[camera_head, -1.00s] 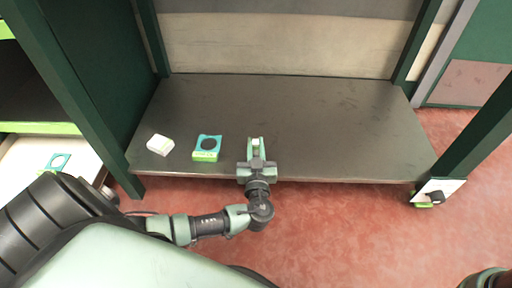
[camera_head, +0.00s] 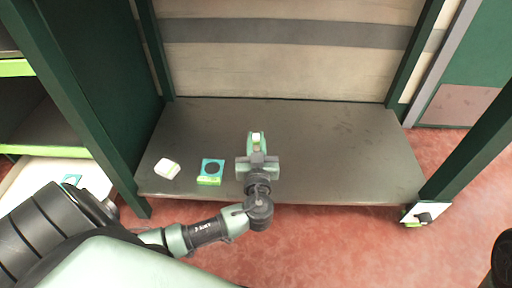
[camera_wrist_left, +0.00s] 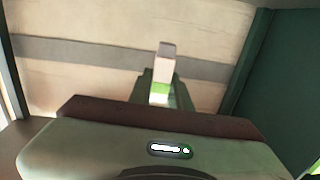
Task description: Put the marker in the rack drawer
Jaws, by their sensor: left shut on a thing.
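My left gripper (camera_head: 256,140) is over the dark shelf (camera_head: 320,150), with its fingers pointing away from me. It is shut on a small pale object with a green part, which I take to be the marker (camera_wrist_left: 161,68). In the left wrist view it stands up between the fingers, with a grey end on top; its lower part is hidden. The rack (camera_head: 40,118) with green-edged levels is at the far left. Its low white surface (camera_head: 28,176), apparently the drawer, shows partly behind my arm. My right gripper is out of view.
A white block (camera_head: 166,169) and a teal item with a dark round centre (camera_head: 211,170) lie on the shelf, left of my left gripper. Another teal item (camera_head: 72,179) lies on the white surface. Dark green posts (camera_head: 85,115) separate shelf and rack. The shelf's right side is clear.

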